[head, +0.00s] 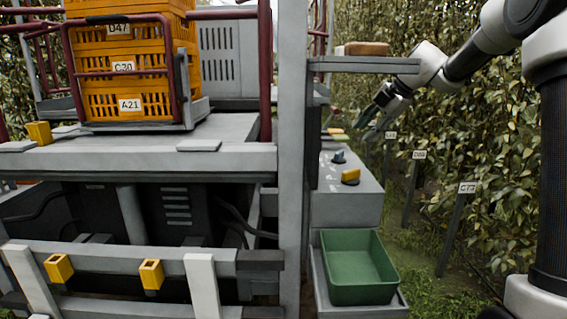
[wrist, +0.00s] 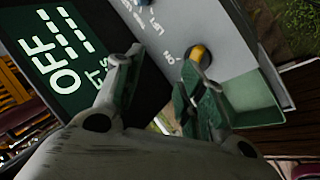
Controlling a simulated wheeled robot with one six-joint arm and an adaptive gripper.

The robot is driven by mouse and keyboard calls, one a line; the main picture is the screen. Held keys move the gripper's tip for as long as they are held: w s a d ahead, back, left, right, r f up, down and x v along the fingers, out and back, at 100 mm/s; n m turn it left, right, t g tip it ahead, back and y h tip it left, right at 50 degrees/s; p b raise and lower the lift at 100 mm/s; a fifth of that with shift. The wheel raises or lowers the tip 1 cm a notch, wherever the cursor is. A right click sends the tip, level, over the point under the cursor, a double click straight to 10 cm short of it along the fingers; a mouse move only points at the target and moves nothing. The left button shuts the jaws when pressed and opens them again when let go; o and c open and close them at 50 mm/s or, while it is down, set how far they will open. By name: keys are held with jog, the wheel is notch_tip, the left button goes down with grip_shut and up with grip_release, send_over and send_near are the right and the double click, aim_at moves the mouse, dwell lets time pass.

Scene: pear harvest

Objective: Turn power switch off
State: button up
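Which control is the power switch cannot be told. In the wrist view a yellow knob (wrist: 201,55) sits on the grey panel (wrist: 175,22) near white lettering that seems to read "ON" and "LIFT". A dark green sign (wrist: 62,50) reads "OFF" in large white letters. My gripper (wrist: 157,65) is open and empty, its right finger overlapping the yellow knob's lower edge in view. In the head view my gripper (head: 369,121) is above and beyond the knobs.
A grey shelf (head: 365,66) with a brown item (head: 362,48) juts out above the box. A green bin (head: 358,268) stands below it. Orange crates (head: 122,75) sit on the machine at left. Plants and label posts (head: 467,188) line the right.

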jog(key=w+d+r+m+t+h, duration=0.55)
jog(key=d+r+m+t, duration=0.25)
jog(key=d+r, duration=0.25)
jog(key=s+d+f+m+g+h, duration=0.35)
jog(key=s+d+m+h, duration=0.25)
jog(key=s+d+m, duration=0.6)
jog(key=s+f+m+g+y, duration=0.1)
jog(key=s+f+g, duration=0.4)
jog(key=s, duration=1.1)
jog(key=s+a+f+m+y, duration=0.1)
jog(key=s+a+f, duration=0.1)
jog(key=s+a, duration=0.2)
jog(key=s+a+f+y, duration=0.2)
jog(key=s+a+f, duration=0.1)
jog(key=s, duration=0.6)
jog(key=s+a+f+m+y, duration=0.1)
jog(key=s+a+f+y, duration=0.1)
jog(key=s+a, duration=0.3)
jog(key=shift+s+f+m, duration=0.3)
jog(key=shift+s, duration=0.4)
